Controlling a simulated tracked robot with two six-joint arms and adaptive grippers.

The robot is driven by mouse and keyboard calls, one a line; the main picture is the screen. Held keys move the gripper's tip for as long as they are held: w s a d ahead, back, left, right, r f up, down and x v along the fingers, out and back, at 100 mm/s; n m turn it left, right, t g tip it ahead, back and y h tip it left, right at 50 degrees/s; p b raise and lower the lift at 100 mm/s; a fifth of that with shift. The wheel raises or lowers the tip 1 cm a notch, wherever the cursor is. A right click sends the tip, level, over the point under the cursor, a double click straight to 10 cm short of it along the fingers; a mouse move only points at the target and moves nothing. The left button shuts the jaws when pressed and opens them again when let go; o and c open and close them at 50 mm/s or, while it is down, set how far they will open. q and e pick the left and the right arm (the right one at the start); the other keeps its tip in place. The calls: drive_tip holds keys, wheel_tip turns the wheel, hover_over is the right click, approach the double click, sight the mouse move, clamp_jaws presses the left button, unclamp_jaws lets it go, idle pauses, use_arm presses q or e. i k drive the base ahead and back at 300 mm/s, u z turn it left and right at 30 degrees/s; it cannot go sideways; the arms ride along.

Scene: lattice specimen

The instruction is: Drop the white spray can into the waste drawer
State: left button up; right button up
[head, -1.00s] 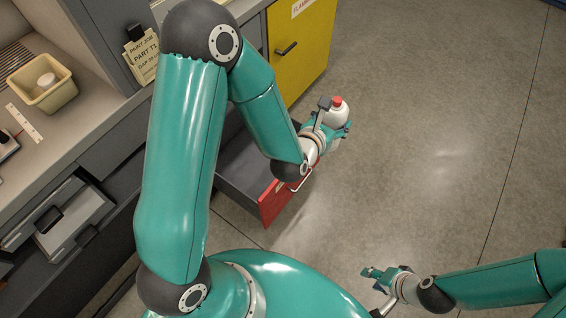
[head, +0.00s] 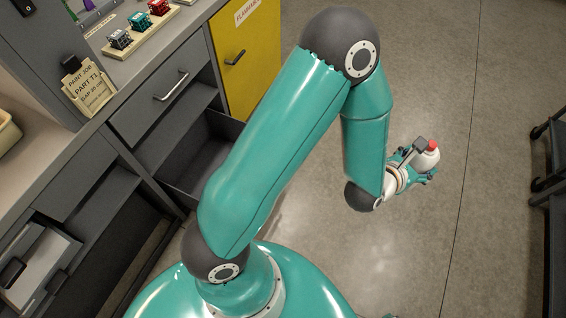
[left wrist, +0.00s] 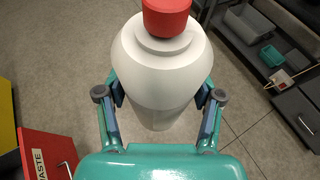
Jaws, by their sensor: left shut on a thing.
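The white spray can (head: 428,158) with a red cap is held by my left gripper (head: 418,165) above the floor, to the right of the drawer. In the left wrist view the can (left wrist: 162,75) stands between both fingers, and my left gripper (left wrist: 160,100) is shut on it. The waste drawer (head: 200,168) is pulled open below the counter, and my left arm hides its front in the head view. Its red front marked WASTE (left wrist: 48,150) shows at the lower left of the left wrist view, apart from the can.
A yellow cabinet (head: 250,60) stands beyond the drawer. The counter (head: 120,125) runs along the left, with a wooden rack (head: 140,30) on it. A dark shelf unit (head: 550,190) is at the right edge. The floor between is clear.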

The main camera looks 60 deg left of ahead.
sight(215, 162)
drive_tip(key=u, duration=0.4)
drive_tip(key=k, duration=1.1)
drive_tip(key=u, duration=0.95)
drive_tip(key=i, duration=1.05)
drive_tip(key=z, duration=0.15)
